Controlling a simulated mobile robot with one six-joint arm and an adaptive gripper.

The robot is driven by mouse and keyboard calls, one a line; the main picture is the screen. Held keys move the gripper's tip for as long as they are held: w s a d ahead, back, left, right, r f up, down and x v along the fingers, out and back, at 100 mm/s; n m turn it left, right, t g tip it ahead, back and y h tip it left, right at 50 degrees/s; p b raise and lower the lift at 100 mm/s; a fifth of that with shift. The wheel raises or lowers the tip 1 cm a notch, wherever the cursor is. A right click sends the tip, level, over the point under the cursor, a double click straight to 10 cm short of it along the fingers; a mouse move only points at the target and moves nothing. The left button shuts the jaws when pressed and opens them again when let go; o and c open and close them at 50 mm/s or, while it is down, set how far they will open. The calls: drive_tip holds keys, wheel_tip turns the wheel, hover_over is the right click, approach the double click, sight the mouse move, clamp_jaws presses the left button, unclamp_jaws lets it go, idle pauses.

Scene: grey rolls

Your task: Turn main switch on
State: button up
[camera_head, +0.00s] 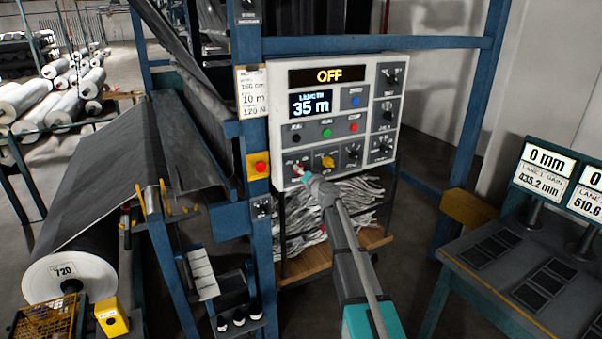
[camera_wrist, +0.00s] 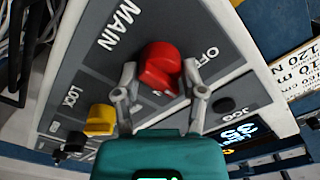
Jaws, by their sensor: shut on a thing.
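The main switch is a red rotary knob (camera_wrist: 160,64) on a grey panel, between the words MAIN and OFF in the wrist view. My gripper (camera_wrist: 161,75) has one finger on each side of the knob and is shut on it. In the head view my gripper (camera_head: 302,173) reaches the lower left corner of the white control box (camera_head: 280,115), where it mostly hides the knob. The box's top display (camera_head: 329,76) reads OFF in yellow letters. The display below it (camera_head: 311,104) reads LENGTH 35 m.
A yellow knob (camera_wrist: 100,120) marked LOCK sits close beside my gripper. A black JOG button (camera_wrist: 222,104) is on the other side. A red stop button on a yellow box (camera_head: 260,167) is on the blue post left of the control box. Bundled grey material lies below.

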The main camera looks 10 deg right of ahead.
drive_tip(key=m, duration=0.4)
drive_tip(key=shift+m, duration=0.3)
drive_tip(key=m, duration=0.4)
drive_tip(key=shift+m, duration=0.3)
drive_tip(key=o, duration=1.2)
drive_tip(key=shift+c, duration=0.2)
drive_tip(key=v, duration=1.2)
